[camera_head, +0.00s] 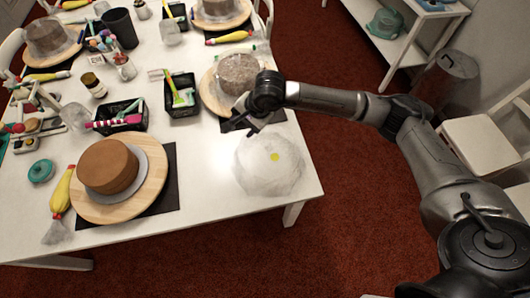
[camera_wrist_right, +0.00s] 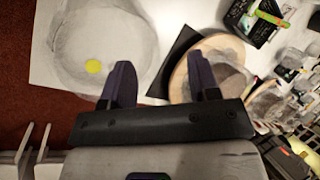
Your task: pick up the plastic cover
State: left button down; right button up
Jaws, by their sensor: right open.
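The plastic cover (camera_head: 268,170) is a clear, whitish dome with a yellow spot on top. It rests on the white table near the front right corner. It also shows in the right wrist view (camera_wrist_right: 100,40), at the upper left. My right gripper (camera_head: 240,122) is just behind the cover and left of its middle in the head view, above the table. In the wrist view its two dark fingers (camera_wrist_right: 163,85) are spread with nothing between them. The gripper is apart from the cover, as far as I can tell. My left gripper is not in view.
A brown cake (camera_head: 107,166) stands on a wooden turntable (camera_head: 147,196) at the front left. A covered cake (camera_head: 238,73) on another turntable is just behind my right gripper. Black baskets (camera_head: 183,108) of tools sit mid-table. A white chair (camera_head: 480,142) stands at the right.

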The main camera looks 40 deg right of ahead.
aim_at(269, 144)
jog(key=s+d+f+n+g+h, duration=0.2)
jog(key=s+d+n+g+h, duration=0.15)
jog(key=d, duration=0.25)
jog(key=shift+n+t+h, duration=0.25)
jog(key=shift+n+h, duration=0.2)
jog(key=shift+n, duration=0.2)
jog(key=f, duration=0.9)
jog(key=d+f, duration=0.1)
jog(key=f, duration=0.3)
jog(key=shift+w+f, duration=0.15)
jog(key=shift+c, duration=0.4)
grip_shut()
